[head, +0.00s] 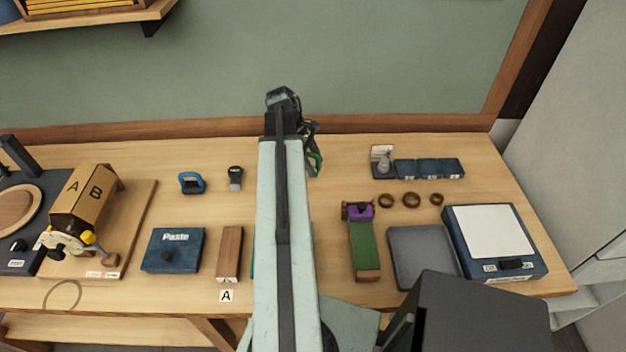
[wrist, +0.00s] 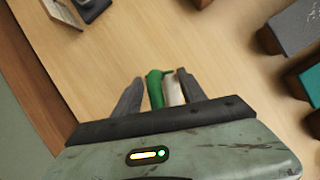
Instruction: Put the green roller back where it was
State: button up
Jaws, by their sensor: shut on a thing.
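The green roller (wrist: 155,90) is between the two fingers of my gripper (wrist: 157,86) in the wrist view, with a pale cylindrical part (wrist: 172,90) beside its green part. My gripper is shut on it. In the head view my gripper (head: 312,140) is mostly hidden behind my arm, over the back middle of the bench. A bit of the green roller (head: 317,162) shows just below it. Where the roller stood before cannot be told from these frames.
A purple roller (head: 358,211) sits at the top of a green strip (head: 364,245) on the bench (head: 225,150). Three brown rings (head: 411,200), blue boxes (head: 429,168) and a grey tray (head: 398,230) stand right. A Paste box (head: 173,252) and wooden block (head: 230,252) stand left.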

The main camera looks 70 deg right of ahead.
jog(key=shift+f, duration=0.35)
notch_tip(320, 180, down, 4)
jog(key=b, duration=0.3)
jog(key=shift+b, duration=0.35)
jog(key=shift+r, duration=0.25)
jog(key=shift+f, duration=0.2)
jog(key=o, duration=1.3)
jog(key=shift+r, duration=0.1)
